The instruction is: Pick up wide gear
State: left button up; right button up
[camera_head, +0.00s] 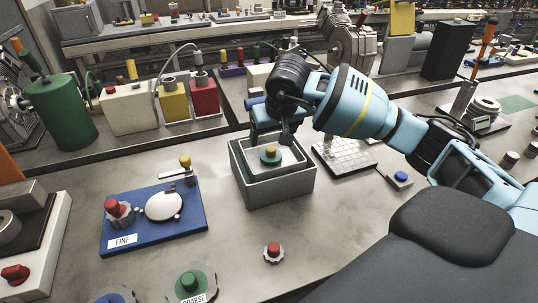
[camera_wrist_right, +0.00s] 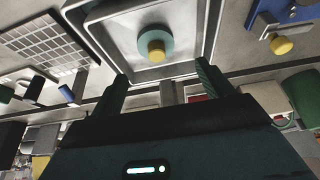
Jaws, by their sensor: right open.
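A teal disc with a yellow knob (camera_head: 270,154), which looks like the wide gear, lies inside a grey open box (camera_head: 277,192). It also shows in the right wrist view (camera_wrist_right: 155,42), beyond the fingertips. My right gripper (camera_head: 287,137) is above the back of the box, partly hidden by its own wrist. In the right wrist view my right gripper (camera_wrist_right: 162,78) is open, with nothing between its fingers. A small gear with a red knob (camera_head: 272,252) lies on the table in front of the box. My left gripper is not in view.
A blue board marked FINE (camera_head: 152,240) carries a red-knobbed gear and a white disc. A grid plate (camera_head: 344,157) and a blue-buttoned block (camera_head: 400,179) are right of the box.

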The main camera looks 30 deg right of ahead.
aim_at(271, 148)
jog(key=shift+w+f, duration=0.2)
jog(key=shift+f, duration=0.4)
jog(key=shift+w+f, duration=0.35)
jog(key=shift+d+f, duration=0.2)
jog(key=shift+f, duration=0.3)
jog(key=x, duration=0.4)
jog(key=shift+s+d+f, duration=0.1)
jog(key=c, duration=1.1)
